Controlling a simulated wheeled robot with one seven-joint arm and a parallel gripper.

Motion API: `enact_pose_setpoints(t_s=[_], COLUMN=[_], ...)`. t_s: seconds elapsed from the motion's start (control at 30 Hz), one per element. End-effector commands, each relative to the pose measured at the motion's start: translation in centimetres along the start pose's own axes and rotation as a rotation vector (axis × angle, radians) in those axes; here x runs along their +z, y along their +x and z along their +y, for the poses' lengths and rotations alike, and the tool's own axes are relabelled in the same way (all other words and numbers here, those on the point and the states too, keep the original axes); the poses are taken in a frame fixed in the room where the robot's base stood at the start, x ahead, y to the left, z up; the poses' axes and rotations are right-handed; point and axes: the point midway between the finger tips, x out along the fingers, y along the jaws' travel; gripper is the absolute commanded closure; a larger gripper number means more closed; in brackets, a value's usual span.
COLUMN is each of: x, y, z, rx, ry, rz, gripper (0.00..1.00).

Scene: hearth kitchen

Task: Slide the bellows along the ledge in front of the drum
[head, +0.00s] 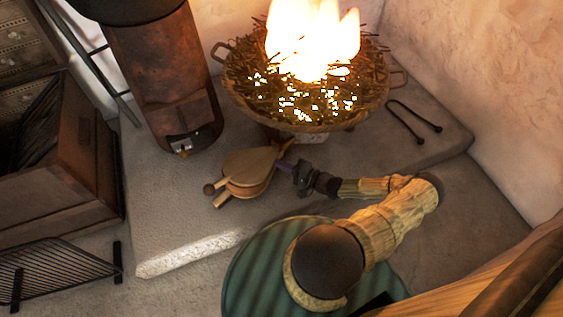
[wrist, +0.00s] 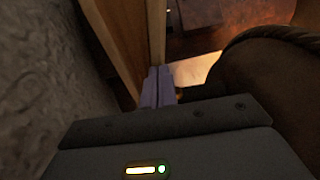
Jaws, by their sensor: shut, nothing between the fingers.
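The wooden bellows (head: 248,170) lies on the grey stone ledge (head: 185,212), its handles toward the lower left and its narrow end toward the brazier. The rusty drum (head: 155,75) stands on the ledge to the upper left of the bellows. My gripper (head: 284,166) is shut and empty at the narrow, right end of the bellows. In the wrist view its purple fingers (wrist: 158,85) are together beside the bellows' wooden boards (wrist: 122,40). I cannot tell whether they touch it. The drum shows at the top of the wrist view (wrist: 235,14).
A burning brazier (head: 300,115) stands just behind my gripper, and its dark curved side (wrist: 262,85) fills the right of the wrist view. Black tongs (head: 412,122) lie at the right. A wooden chest (head: 60,185) and a grate (head: 60,268) are at the left. Ledge left of the bellows is bare.

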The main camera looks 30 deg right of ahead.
Motion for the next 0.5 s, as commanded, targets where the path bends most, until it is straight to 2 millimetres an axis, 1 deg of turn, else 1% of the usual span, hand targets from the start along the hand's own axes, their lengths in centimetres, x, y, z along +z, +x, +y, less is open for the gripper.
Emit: enact_pose_setpoints(t_s=[0.37,0.5], x=[0.03,-0.65], y=[0.0,-0.54], z=[0.05,0.15], rx=[-0.001,0.0], ry=[0.0,-0.002], rz=[-0.003,-0.004], gripper=[1.0,1.0])
